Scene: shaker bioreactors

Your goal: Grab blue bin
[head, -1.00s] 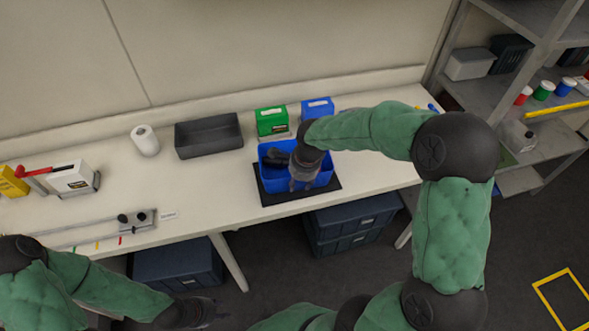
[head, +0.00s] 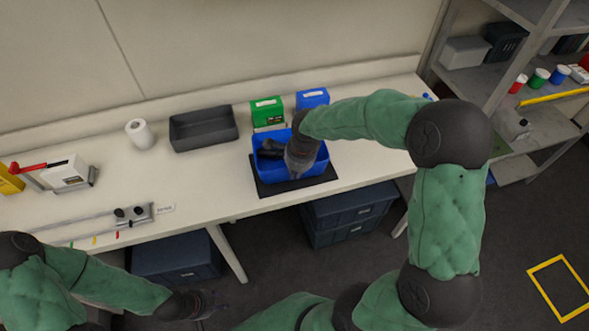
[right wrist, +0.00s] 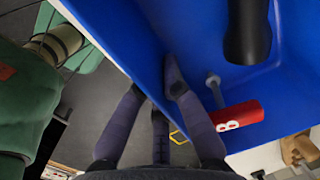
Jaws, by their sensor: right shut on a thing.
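The blue bin (head: 318,160) sits on a dark mat (head: 290,187) near the front edge of the white table. My right gripper (head: 298,166) reaches over the bin's near wall. In the right wrist view my right gripper (right wrist: 165,95) has its fingers on both sides of the blue wall (right wrist: 135,45) and is shut on it. A dark-handled item (right wrist: 247,35), a grey tool (right wrist: 213,85) and a red item (right wrist: 237,115) lie inside the bin. My left gripper (head: 210,303) hangs low in front of the table, away from the bin; its finger opening is unclear.
A green box (head: 267,113) and a small blue box (head: 312,98) stand behind the bin. A grey tray (head: 203,128) and a white roll (head: 140,134) are to the left. Dark bins (head: 350,215) are under the table. Shelves (head: 540,120) stand at right.

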